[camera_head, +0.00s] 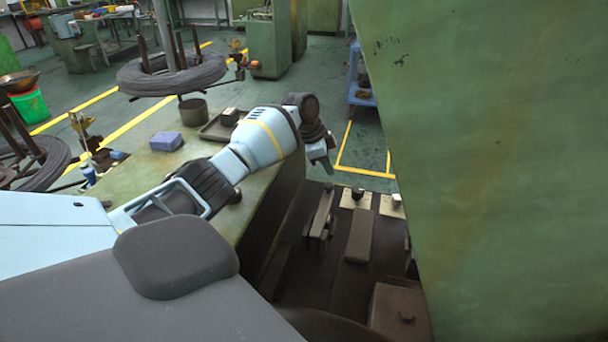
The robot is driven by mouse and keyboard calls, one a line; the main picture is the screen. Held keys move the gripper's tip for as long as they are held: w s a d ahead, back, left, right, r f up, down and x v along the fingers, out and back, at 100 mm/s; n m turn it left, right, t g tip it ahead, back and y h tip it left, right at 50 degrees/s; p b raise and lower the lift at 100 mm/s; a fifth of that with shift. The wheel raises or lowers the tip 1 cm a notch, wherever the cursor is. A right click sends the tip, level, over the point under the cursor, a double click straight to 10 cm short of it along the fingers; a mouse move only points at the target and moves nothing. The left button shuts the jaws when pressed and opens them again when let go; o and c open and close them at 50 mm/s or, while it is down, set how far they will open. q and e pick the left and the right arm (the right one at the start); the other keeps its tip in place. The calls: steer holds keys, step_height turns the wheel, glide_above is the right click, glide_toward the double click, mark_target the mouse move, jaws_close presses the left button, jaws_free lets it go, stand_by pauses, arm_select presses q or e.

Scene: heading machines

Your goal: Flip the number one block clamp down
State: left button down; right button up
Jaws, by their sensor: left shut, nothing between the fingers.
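My left gripper (322,160) is shut and empty. It hangs, fingers down, above the machine's open bay, with the arm reaching in from the left over the green machine top. Below it in the dark bay lie a narrow metal clamp-like part (319,215) and a wider flat bar (359,236). I cannot tell which part is the number one block clamp. The gripper appears apart from all of them. My right gripper is not in view.
A large green panel (490,150) closes off the right side. On the green machine top (255,200) are a blue block (166,141), a dark tray (215,131) and a cup (193,111). A brown box (400,310) stands in the near bay. Wire coils stand behind.

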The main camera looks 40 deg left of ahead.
arm_select(q)
steer(key=v, duration=0.8)
steer(key=shift+p, duration=0.3)
steer(key=shift+f, duration=0.15)
stand_by(0.5)
